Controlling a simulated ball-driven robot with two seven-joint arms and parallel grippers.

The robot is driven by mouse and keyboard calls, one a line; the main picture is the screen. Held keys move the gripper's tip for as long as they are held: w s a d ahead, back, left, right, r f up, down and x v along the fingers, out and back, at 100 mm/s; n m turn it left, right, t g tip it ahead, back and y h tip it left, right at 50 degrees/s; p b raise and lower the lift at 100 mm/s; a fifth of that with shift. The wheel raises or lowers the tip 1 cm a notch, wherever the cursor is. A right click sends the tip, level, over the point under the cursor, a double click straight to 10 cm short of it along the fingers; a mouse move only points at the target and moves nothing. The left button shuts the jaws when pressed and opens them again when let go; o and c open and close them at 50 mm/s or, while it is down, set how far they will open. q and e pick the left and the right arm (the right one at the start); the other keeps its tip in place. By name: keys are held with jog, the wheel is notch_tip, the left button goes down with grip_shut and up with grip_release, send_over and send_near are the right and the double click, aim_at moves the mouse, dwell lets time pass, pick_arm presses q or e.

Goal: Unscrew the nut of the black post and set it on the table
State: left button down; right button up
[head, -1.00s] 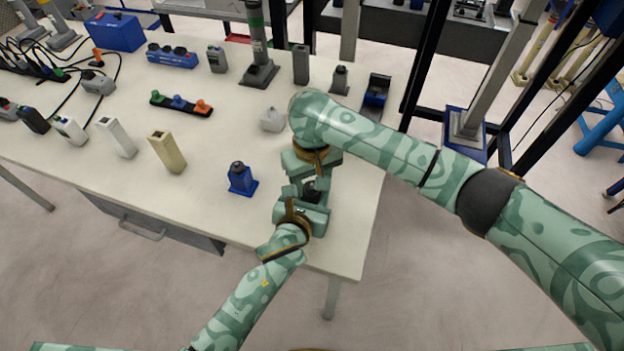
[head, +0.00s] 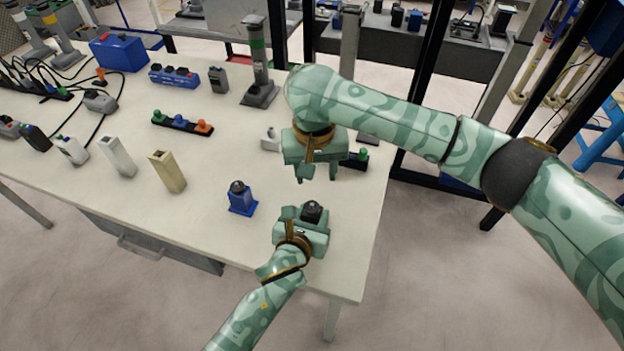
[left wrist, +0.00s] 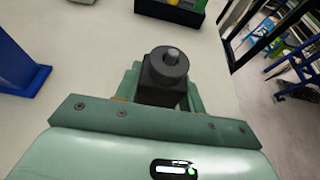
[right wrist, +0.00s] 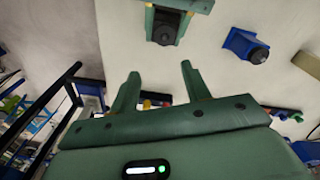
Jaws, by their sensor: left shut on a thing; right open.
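The black post (head: 312,208) stands near the table's right edge, between the fingers of my left gripper (head: 310,216), which is shut on it. In the left wrist view a dark round nut (left wrist: 165,66) sits at the top of the post (left wrist: 168,94), with a grey stud tip showing through. The right wrist view shows the post (right wrist: 165,28) beyond my right fingertips. My right gripper (head: 317,178) is open, pointing down above the table and apart from the post. Nothing shows held between its fingers (right wrist: 158,80).
A blue post with a black top (head: 241,200) stands left of my left gripper. A beige block (head: 167,172) and a whitish block (head: 117,157) stand farther left. A strip with coloured knobs (head: 183,124) lies behind. The table (head: 215,240) is clear along its front edge.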

aim_at(312, 204)
jog(key=m, duration=0.2)
jog(key=shift+s+r+m, duration=0.15)
jog(key=shift+s+m, duration=0.05)
jog(key=shift+m, duration=0.1)
jog(key=m, duration=0.2)
jog(key=s+m, duration=0.1)
jog(key=m, duration=0.1)
jog(key=shift+a+f+g, duration=0.2)
jog(key=shift+a+g, duration=0.1)
jog(key=shift+s+a+m, duration=0.1)
jog(key=shift+s+m, duration=0.1)
jog(key=shift+m, duration=0.9)
jog(key=shift+f, duration=0.4)
notch_tip(312, 204, down, 7)
jog(key=shift+f, duration=0.1)
